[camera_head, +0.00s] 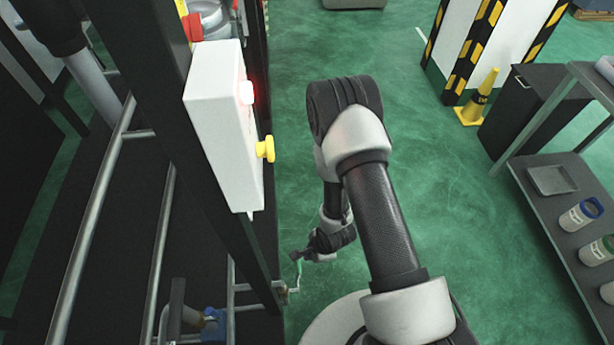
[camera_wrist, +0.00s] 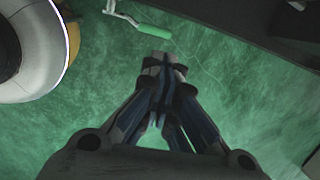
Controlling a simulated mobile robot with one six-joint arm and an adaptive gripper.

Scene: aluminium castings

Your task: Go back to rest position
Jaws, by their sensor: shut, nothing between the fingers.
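My gripper (camera_wrist: 164,66) is shut and empty in the wrist view, its fingertips together and pointing down over the green floor. A crank with a green grip (camera_wrist: 154,31) shows just beyond the fingertips in the wrist view, apart from them in the picture. In the head view my arm reaches forward and bends down. Its wrist end is low beside the frame on the left, near the crank (camera_head: 296,274). The fingers are too small to make out there.
A white control box (camera_head: 222,130) with a lit red lamp (camera_head: 246,92) and a yellow button (camera_head: 265,149) is on the dark frame at left. A grey shelf (camera_head: 540,215) with several jars stands at right. A yellow cone (camera_head: 474,105) is behind. Green floor between is clear.

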